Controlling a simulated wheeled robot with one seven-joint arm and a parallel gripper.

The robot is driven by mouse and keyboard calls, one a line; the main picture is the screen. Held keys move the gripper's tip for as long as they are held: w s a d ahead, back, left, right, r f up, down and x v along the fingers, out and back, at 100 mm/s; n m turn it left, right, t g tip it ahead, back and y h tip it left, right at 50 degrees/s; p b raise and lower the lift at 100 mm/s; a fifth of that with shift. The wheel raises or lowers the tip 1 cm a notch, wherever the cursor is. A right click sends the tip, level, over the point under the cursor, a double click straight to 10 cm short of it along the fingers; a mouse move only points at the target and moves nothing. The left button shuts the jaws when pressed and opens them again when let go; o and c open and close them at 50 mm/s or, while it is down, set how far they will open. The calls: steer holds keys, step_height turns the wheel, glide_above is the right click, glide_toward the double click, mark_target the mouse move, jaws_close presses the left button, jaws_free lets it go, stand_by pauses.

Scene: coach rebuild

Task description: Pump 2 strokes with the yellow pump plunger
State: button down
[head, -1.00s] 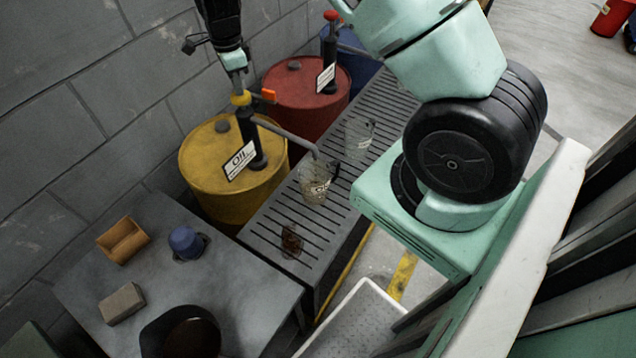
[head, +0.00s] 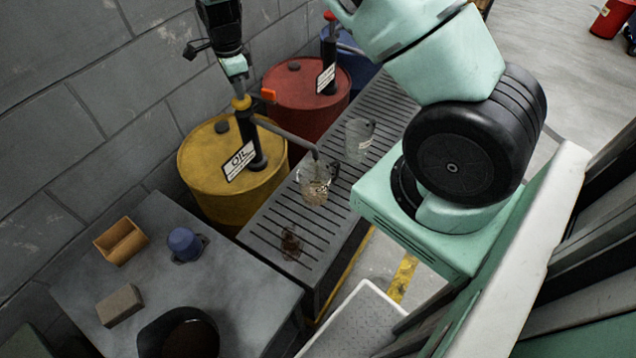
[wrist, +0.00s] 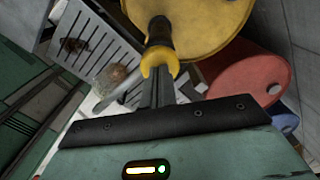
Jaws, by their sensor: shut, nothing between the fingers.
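The yellow drum (head: 205,165) with an oil label stands against the wall. Its black pump (head: 256,150) rises from the lid, with the yellow plunger top (head: 241,103) at its upper end. My gripper (head: 238,88) is shut and empty, pointing down right above the plunger top. In the wrist view, the yellow plunger top (wrist: 160,60) is at the ends of my gripper's fingers (wrist: 156,85); I cannot tell whether they touch. The grey spout leads to a clear jug (head: 315,183) on the slatted bench, with something brownish in it.
A second clear jug (head: 359,138) stands farther along the slatted bench (head: 270,222). A red drum (head: 300,105) with its own pump is close behind the yellow one. A brown stain marks the bench.

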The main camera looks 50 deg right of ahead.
steer(key=shift+s, duration=0.1)
steer(key=shift+r+p, duration=2.65)
steer(key=shift+r, duration=0.8)
steer(key=shift+r, duration=0.1)
step_height(320, 180, up, 6)
steer(key=p, duration=0.4)
steer(key=shift+p, duration=0.3)
